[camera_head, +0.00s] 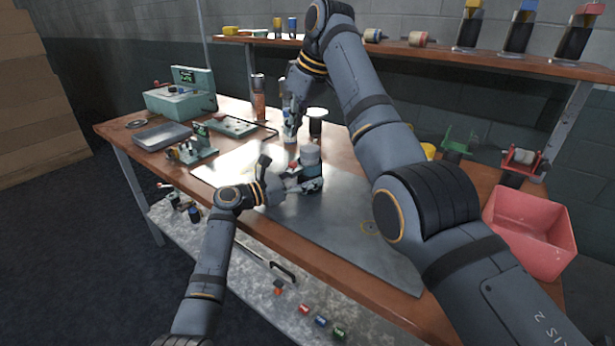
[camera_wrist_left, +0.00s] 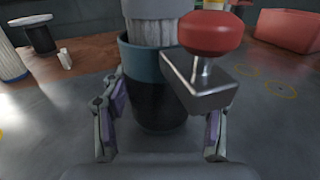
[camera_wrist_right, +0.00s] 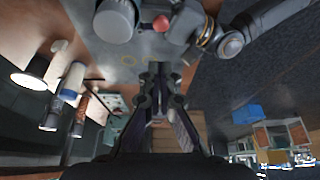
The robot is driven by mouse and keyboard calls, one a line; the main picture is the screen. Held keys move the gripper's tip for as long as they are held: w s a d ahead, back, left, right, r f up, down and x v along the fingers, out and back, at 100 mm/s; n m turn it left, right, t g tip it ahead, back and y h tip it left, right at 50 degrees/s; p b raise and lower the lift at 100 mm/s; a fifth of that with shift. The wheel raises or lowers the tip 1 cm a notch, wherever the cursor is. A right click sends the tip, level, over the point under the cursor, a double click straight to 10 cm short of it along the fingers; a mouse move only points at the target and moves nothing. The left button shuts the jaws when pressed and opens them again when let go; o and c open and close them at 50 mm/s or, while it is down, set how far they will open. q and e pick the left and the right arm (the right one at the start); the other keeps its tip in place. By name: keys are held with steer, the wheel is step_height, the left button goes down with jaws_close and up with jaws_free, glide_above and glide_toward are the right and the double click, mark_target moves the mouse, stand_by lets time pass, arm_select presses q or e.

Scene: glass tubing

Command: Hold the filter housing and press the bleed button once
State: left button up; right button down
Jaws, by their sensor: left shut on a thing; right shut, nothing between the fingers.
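The filter housing (camera_head: 311,156) stands upright on the grey mat, with a pale grey cap and a dark body with a teal band. It also fills the middle of the left wrist view (camera_wrist_left: 150,85). The red bleed button (camera_wrist_left: 212,34) sits on a stem above a metal block on the housing's side; it also shows in the right wrist view (camera_wrist_right: 162,24). My left gripper (camera_head: 303,186) is shut on the housing's lower body, one finger on each side. My right gripper (camera_head: 290,138) is shut and empty, pointing down behind the housing, apart from the button.
A black spool with a white top (camera_head: 317,124) stands close to my right gripper. An orange can (camera_head: 258,98) and teal equipment (camera_head: 180,100) are further left. A red bin (camera_head: 530,232) is at the right. The front of the grey mat (camera_head: 345,225) is clear.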

steer(key=shift+r, duration=0.15)
steer(key=v, duration=0.7)
steer(key=shift+r, duration=0.2)
arm_select(q)
steer(key=o, duration=1.3)
steer(key=shift+o, duration=0.2)
